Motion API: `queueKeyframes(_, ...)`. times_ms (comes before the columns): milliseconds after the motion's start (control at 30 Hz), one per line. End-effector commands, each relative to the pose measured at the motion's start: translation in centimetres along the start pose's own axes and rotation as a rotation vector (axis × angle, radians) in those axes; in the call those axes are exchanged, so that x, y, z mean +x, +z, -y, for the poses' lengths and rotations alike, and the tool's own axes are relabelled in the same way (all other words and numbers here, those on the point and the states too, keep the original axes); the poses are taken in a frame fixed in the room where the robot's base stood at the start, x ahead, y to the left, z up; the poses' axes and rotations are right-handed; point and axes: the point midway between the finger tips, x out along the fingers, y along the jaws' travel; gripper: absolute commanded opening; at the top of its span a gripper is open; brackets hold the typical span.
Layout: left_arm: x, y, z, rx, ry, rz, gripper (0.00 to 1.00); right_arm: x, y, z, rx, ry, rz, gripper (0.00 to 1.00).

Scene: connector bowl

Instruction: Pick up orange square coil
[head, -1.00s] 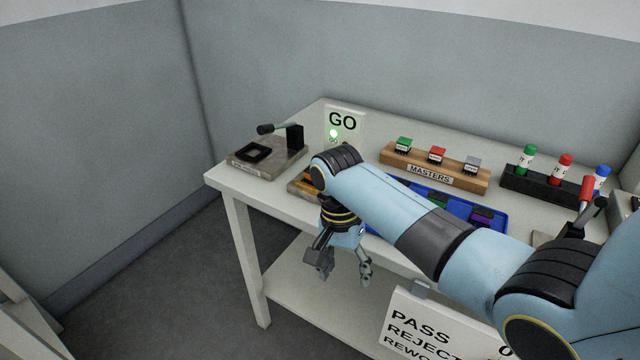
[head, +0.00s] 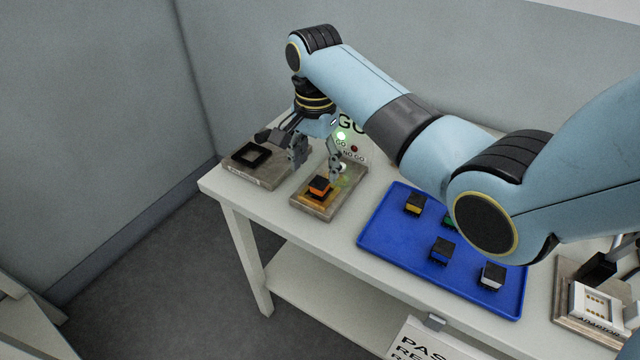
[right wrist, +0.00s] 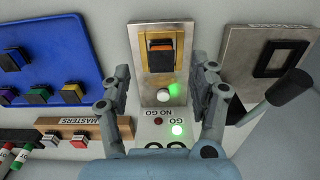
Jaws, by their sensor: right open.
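The orange square coil (head: 319,187) is a small block with an orange top and dark sides. It sits in the orange-edged nest of a grey fixture plate (head: 337,203) on the table. In the right wrist view the coil (right wrist: 161,56) lies at the top middle, beyond the fingertips. My right gripper (head: 317,172) is open and empty, pointing down above the fixture, behind the coil in the head view. In the right wrist view its fingers (right wrist: 164,88) stand apart on either side of the fixture. My left gripper is not in view.
A blue tray (head: 375,238) with several coloured blocks stands to the right. A grey plate with a black square frame (head: 252,155) and a lever clamp is at the left. A GO / NO GO box (head: 352,147) with its green lamp lit stands behind the fixture. A white fixture (head: 597,305) is at far right.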

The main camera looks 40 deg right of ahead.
Motion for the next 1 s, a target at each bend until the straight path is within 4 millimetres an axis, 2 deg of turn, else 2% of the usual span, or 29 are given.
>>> queueKeyframes(67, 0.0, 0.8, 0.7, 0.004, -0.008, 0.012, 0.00, 0.7, 0.0, 0.0, 0.000, 0.001, 0.000, 0.62)
queueKeyframes(167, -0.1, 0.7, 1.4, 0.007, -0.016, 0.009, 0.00, 1.4, -0.2, -0.1, 0.001, 0.003, 0.000, 0.62)
queueKeyframes(300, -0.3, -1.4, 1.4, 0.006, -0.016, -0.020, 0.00, 3.5, -0.9, -0.1, 0.002, 0.004, -0.001, 0.62)
queueKeyframes(467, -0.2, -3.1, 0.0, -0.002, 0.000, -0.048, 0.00, 5.7, -1.0, -0.1, 0.000, 0.002, 0.000, 0.62)
queueKeyframes(567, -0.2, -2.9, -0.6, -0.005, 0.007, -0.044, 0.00, 6.2, -1.0, -0.1, 0.000, 0.000, -0.001, 0.62)
queueKeyframes(733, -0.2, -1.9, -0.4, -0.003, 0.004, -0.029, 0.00, 6.2, -1.0, -0.1, 0.000, 0.000, -0.002, 0.62)
queueKeyframes(767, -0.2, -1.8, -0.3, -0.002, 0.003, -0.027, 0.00, 6.2, -1.0, -0.1, 0.000, 0.000, -0.002, 0.60)
queueKeyframes(1000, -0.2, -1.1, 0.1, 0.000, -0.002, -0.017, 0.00, 6.2, -1.0, -0.1, 0.000, 0.000, -0.001, 0.29)
